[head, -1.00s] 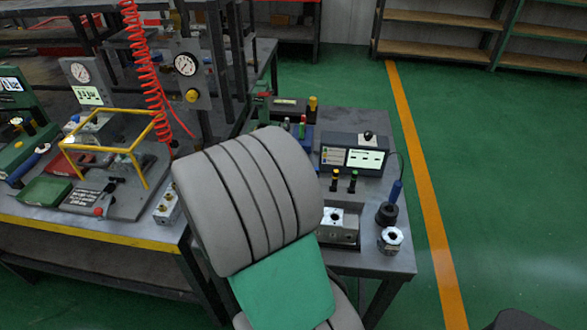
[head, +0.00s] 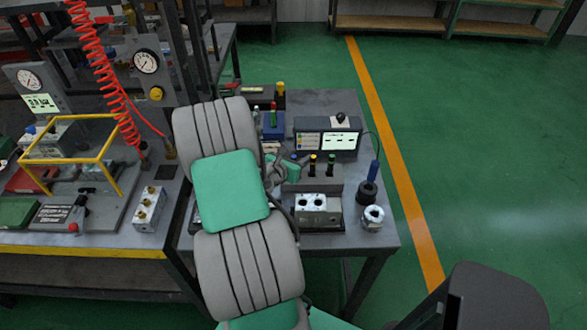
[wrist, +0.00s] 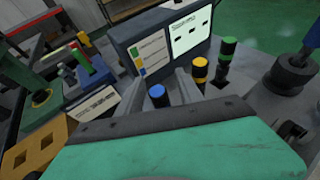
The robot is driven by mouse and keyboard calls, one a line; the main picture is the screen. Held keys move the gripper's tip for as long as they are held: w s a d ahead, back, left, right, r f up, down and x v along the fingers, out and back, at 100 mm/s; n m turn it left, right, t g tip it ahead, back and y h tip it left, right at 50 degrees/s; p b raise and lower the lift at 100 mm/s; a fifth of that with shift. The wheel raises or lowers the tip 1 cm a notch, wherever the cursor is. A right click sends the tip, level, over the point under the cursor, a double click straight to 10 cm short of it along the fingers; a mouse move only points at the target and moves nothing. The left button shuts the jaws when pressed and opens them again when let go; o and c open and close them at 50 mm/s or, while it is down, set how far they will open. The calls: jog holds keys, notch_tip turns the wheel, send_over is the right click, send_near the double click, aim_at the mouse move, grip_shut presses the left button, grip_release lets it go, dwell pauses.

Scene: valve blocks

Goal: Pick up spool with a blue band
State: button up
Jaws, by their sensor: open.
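The spool with a blue band (wrist: 158,94) shows in the wrist view, its blue top just beyond the dark edge of my gripper's body; its lower part is hidden. The yellow-banded spool (wrist: 200,70) and the green-banded spool (wrist: 227,50) stand to its right. In the head view the yellow-banded spool (head: 313,163) and green-banded spool (head: 331,163) stand upright in a grey block. My gripper (head: 284,161) is open, just left of them over the block's left end, where the blue-banded spool is mostly covered. I cannot tell whether the fingers touch it.
A tester box with a lit screen (head: 328,137) stands behind the spools. A metal valve block (head: 318,212) sits in front. A dark round part with a blue handle (head: 369,190) and a metal nut-like part (head: 372,217) are to the right.

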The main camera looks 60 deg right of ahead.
jog(key=shift+c, duration=0.4)
grip_shut()
